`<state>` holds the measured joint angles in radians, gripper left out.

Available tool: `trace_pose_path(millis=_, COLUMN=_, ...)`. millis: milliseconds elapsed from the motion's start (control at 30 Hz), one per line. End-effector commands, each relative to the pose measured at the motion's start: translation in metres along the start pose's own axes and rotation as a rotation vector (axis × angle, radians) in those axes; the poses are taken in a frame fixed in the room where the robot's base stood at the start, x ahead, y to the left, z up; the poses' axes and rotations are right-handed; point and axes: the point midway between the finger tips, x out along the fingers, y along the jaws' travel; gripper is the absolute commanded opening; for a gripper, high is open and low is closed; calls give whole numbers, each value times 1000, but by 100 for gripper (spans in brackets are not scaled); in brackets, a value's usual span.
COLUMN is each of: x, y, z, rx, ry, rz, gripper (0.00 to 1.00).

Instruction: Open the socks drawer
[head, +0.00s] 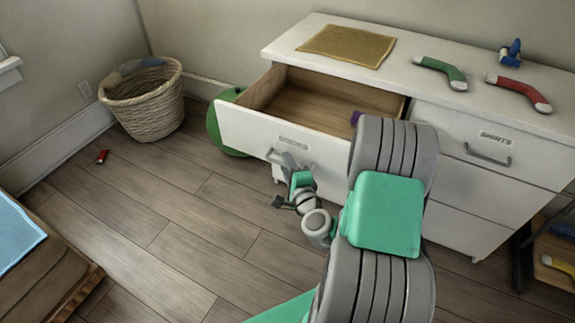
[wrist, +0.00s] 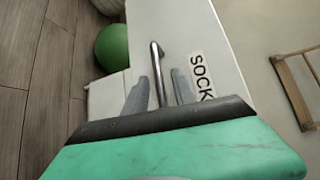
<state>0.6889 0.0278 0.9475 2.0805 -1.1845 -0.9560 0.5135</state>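The socks drawer (head: 262,125) is the top left drawer of the white dresser. It is pulled well out in the head view, showing its wooden inside, with a small purple thing (head: 356,117) partly hidden behind my arm. Its front fills the middle of the wrist view, with a label reading "SOCK" (wrist: 201,76) and a metal handle (wrist: 155,56). My gripper (wrist: 160,92) is at this handle. Its two fingers are apart, one on each side of the bar, with gaps visible. In the head view my gripper (head: 291,165) is in front of the drawer's face.
The dresser top (head: 400,68) holds a tan mat (head: 347,45), a green sock (head: 441,71), a red sock (head: 520,92) and a blue object (head: 511,51). A green ball (head: 216,132) is beside the drawer. A wicker basket (head: 146,103) stands left. The shirts drawer (head: 480,140) is closed.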

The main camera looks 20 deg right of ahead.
Motion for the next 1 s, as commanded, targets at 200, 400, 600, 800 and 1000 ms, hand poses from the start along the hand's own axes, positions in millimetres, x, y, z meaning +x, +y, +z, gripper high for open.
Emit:
trace_pose_path(millis=200, x=0, y=0, z=0, rx=0, ry=0, rz=-1, gripper=32)
trace_pose_path(millis=400, x=-22, y=1, z=-2, rx=1, ry=5, rz=0, gripper=32)
trace_pose_path(millis=600, x=-61, y=0, z=-3, rx=3, ry=7, rz=0, gripper=32)
trace_pose_path(millis=800, x=-78, y=0, z=-1, rx=1, ry=2, rz=-1, gripper=32)
trace_pose_path(millis=1000, x=-78, y=0, z=0, rx=0, ry=0, rz=-1, gripper=32)
